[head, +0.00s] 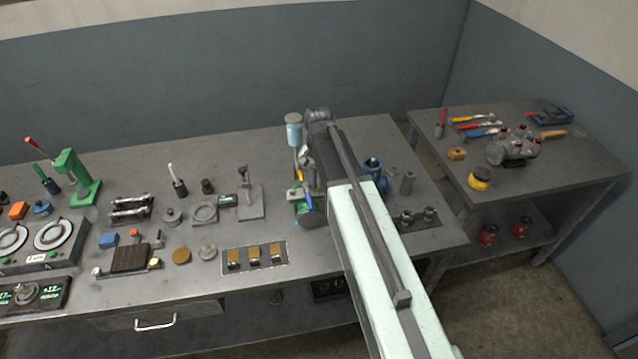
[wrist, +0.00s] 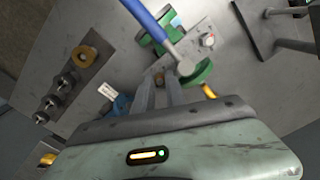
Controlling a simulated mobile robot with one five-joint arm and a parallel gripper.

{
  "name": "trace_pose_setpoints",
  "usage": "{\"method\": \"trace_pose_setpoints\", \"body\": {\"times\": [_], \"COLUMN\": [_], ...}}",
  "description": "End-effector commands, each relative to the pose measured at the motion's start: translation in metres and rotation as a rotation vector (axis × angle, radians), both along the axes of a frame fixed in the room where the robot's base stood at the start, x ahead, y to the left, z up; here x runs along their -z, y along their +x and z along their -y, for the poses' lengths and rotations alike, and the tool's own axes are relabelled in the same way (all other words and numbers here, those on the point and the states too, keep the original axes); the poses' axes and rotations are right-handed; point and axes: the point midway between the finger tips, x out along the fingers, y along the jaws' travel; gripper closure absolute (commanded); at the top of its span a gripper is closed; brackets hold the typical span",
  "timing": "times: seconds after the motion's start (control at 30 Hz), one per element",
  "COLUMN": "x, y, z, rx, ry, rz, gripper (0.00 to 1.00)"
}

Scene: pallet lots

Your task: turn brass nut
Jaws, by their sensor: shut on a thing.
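A blue-handled tool (wrist: 144,13) crosses just above the fingertips. In the head view my arm covers the gripper and the nut; only bits of green (head: 296,195) show beside it.
A brass-coloured ring (wrist: 84,56) sits on a plate with several grey studs (wrist: 66,81). A grey stand (head: 250,207) and a blue-grey canister (head: 294,130) are close by on the left. A second table (head: 540,180) holds tools.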

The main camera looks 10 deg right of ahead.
Motion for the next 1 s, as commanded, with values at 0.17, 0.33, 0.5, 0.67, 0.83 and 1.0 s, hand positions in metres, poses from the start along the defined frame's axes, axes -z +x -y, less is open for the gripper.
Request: {"method": "trace_pose_setpoints", "body": {"times": [0.17, 0.33, 0.5, 0.67, 0.83, 1.0], "x": [0.000, 0.000, 0.000, 0.000, 0.000, -0.011], "y": [0.000, 0.000, 0.000, 0.000, 0.000, 0.000], "z": [0.000, 0.000, 0.000, 0.000, 0.000, 0.000], "rx": [0.017, 0.018, 0.017, 0.017, 0.016, 0.016], "ry": [0.000, 0.000, 0.000, 0.000, 0.000, 0.000], "rz": [0.001, 0.001, 0.001, 0.001, 0.000, 0.000], "gripper": [1.00, 1.00, 1.00, 0.75, 0.75, 0.75]}}
